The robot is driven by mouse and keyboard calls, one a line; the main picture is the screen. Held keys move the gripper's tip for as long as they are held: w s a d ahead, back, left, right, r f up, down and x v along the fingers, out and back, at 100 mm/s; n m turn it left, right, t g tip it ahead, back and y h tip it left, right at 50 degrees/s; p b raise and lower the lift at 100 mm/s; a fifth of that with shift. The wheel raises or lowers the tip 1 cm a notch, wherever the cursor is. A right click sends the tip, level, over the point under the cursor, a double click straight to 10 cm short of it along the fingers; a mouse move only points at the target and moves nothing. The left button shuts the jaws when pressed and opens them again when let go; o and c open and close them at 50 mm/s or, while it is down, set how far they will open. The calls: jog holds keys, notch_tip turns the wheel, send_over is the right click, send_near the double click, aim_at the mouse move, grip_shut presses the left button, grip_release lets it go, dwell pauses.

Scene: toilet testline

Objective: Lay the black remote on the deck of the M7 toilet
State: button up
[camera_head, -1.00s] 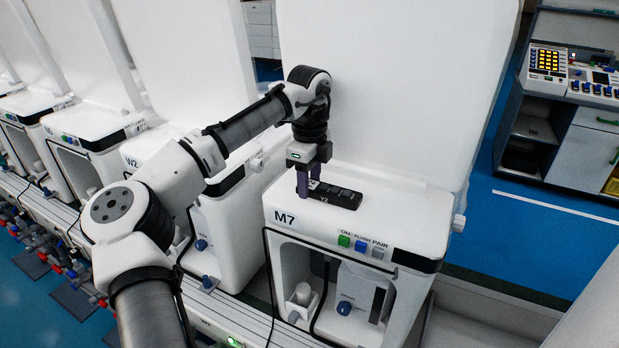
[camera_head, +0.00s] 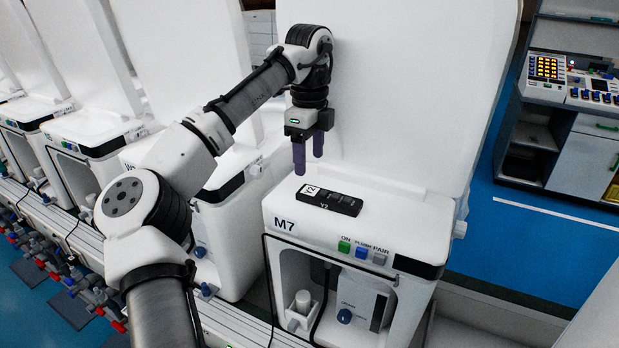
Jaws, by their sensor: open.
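The black remote (camera_head: 334,201) lies flat on the white deck of the M7 toilet (camera_head: 385,222). It has a white label marked Y2 at its left end. My gripper (camera_head: 308,167) is open and empty, its purple fingers pointing down above and behind the remote's left end. The fingers are clear of the remote.
The raised white lid (camera_head: 410,80) of M7 stands close behind my gripper. Green, blue and grey buttons (camera_head: 361,252) are on M7's front edge. The W2 toilet (camera_head: 215,185) stands to the left. A control console (camera_head: 570,80) stands at the far right, past blue floor.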

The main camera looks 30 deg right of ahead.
jog(key=shift+r, duration=2.2)
